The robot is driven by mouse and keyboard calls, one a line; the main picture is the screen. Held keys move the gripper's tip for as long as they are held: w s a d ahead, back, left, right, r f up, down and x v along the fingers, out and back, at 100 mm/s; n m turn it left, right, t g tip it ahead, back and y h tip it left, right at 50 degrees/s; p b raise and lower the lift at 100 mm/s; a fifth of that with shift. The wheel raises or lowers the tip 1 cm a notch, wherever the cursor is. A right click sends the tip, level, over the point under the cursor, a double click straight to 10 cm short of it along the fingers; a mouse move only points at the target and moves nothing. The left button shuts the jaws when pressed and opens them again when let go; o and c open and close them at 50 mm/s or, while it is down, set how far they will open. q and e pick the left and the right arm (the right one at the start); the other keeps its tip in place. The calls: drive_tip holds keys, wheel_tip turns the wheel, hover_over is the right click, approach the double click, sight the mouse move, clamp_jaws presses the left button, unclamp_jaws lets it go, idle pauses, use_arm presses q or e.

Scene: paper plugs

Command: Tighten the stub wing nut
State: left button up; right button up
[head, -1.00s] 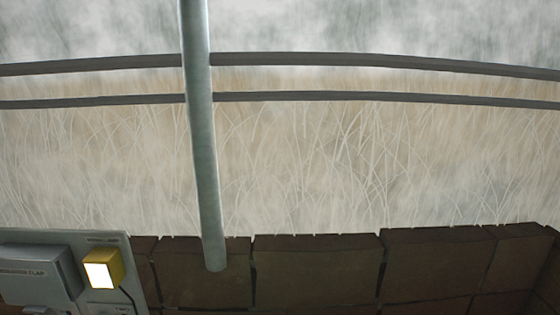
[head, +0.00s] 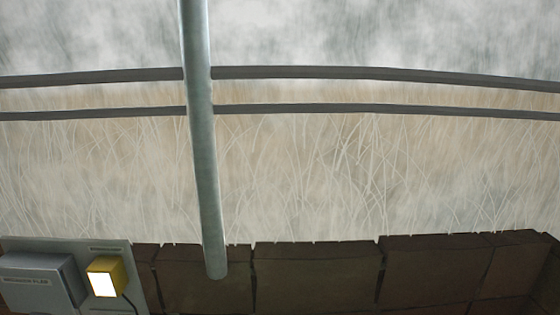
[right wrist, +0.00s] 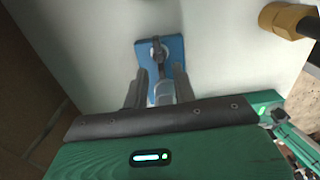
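In the right wrist view, my right gripper (right wrist: 160,70) reaches toward a small blue plate (right wrist: 174,46) on a pale panel. Its two fingers are apart, one on each side of a light grey metal piece (right wrist: 162,92). A dark grey rounded piece with a short stem (right wrist: 158,47) sits on the blue plate, just beyond the fingertips. I cannot tell which of these is the stub wing nut, or whether the fingers touch the grey piece. Neither gripper shows in the head view.
A brass fitting (right wrist: 283,18) with a dark end is at the top right of the wrist view. The head view shows a grey panel (head: 122,256) with a lit yellow box (head: 104,277), a brown block wall (head: 315,278), a grey pole (head: 203,150) and dark rails (head: 350,73).

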drive_tip(key=shift+f+b, duration=0.8)
drive_tip(key=shift+f, duration=1.25)
clamp_jaws()
drive_tip(key=shift+c, duration=2.2)
unclamp_jaws()
clamp_jaws()
